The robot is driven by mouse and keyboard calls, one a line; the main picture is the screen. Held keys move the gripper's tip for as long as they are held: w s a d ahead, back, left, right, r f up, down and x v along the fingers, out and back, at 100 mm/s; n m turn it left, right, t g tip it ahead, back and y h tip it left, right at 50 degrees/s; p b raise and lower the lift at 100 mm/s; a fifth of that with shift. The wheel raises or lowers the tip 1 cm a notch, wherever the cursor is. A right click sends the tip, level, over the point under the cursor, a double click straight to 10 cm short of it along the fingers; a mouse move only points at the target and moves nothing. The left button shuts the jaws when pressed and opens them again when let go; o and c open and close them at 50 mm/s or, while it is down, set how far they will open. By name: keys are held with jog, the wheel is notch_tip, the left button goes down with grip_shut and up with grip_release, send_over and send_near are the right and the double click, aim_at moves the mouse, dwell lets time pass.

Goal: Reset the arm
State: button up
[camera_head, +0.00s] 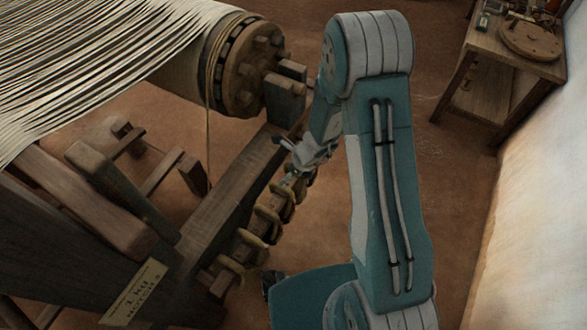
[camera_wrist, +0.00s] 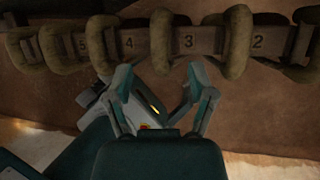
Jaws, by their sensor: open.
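My gripper (camera_head: 308,160) hangs at the end of my bent arm, beside the wooden loom frame. In the wrist view my gripper (camera_wrist: 160,92) has its two fingers spread with nothing between them. The fingers point toward a wooden rail (camera_wrist: 210,42) with numbered places, of which 5, 4, 3 and 2 can be read. Several tan rings hang on the rail; one ring (camera_wrist: 162,42) lies between the numbers 4 and 3, ahead of the finger gap. The gripper looks apart from it. The same row of rings (camera_head: 267,213) shows in the head view below the gripper.
The loom's warp roller (camera_head: 240,65) with its bolted end and a heavy beam (camera_head: 225,200) stand left of my arm. A small plate (camera_head: 133,293) with writing is at lower left. A side table (camera_head: 510,50) holds a round wooden item. The brown floor (camera_head: 450,190) right of my arm is clear.

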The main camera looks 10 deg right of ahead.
jog(key=shift+v, duration=2.2)
jog(key=s+r+n+t, duration=0.1)
jog(key=s+r+n, duration=0.1)
jog(key=r+n, duration=0.6)
jog(key=s+r+n+t, duration=0.15)
jog(key=r+n, duration=0.35)
jog(key=r, duration=0.7)
jog(key=s+d+r+n+t+h, duration=0.2)
jog(key=s+d+r+n+h, duration=0.3)
jog(key=s+r+n, duration=0.8)
jog(key=s+d, duration=0.1)
jog(key=d, duration=0.1)
jog(key=shift+s+d, duration=0.35)
